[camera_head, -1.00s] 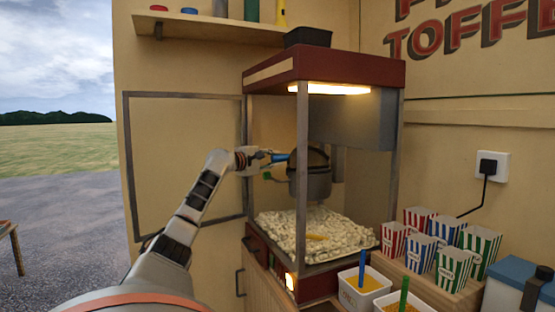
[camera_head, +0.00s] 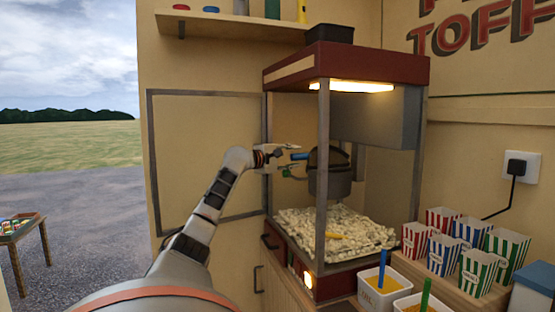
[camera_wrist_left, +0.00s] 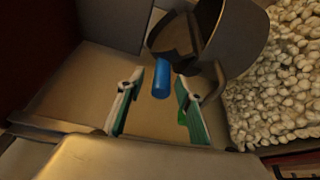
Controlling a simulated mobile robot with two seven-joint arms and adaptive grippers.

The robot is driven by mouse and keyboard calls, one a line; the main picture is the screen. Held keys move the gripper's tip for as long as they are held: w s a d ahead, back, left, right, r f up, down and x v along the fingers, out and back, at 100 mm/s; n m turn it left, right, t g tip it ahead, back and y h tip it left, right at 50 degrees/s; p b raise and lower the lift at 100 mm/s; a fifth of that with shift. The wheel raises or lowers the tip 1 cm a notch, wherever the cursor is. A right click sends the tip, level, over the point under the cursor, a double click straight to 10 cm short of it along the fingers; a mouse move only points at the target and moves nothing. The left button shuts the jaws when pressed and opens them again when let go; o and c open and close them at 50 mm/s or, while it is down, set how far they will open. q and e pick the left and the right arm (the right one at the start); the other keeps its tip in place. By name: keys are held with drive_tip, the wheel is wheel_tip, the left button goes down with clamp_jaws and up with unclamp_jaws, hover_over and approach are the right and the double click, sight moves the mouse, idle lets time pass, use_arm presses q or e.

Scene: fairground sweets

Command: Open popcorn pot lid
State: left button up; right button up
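The dark grey popcorn pot (camera_head: 333,188) hangs inside the glass-sided popcorn machine, above the popcorn. Its dark lid (camera_head: 328,156) stands tilted up over the rim, with a blue handle (camera_head: 299,156) pointing left. In the left wrist view the pot (camera_wrist_left: 240,38), the dark lid (camera_wrist_left: 178,38) and the blue handle (camera_wrist_left: 161,80) show. My left gripper (camera_head: 290,160) is at the machine's open left side, by the handle. Its fingers (camera_wrist_left: 157,105) are spread, with the handle's end in line with the gap and no finger seen touching it. My right gripper is out of view.
Popcorn (camera_head: 335,235) lies heaped on the machine floor (camera_wrist_left: 75,95). A corner post (camera_head: 322,170) stands close right of my gripper. Striped cartons (camera_head: 473,232) and a white tub with a blue stick (camera_head: 380,292) stand at the lower right.

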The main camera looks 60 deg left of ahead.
use_arm(q)
drive_tip(key=v, duration=1.1)
drive_tip(key=shift+s, duration=0.1)
idle(0.5)
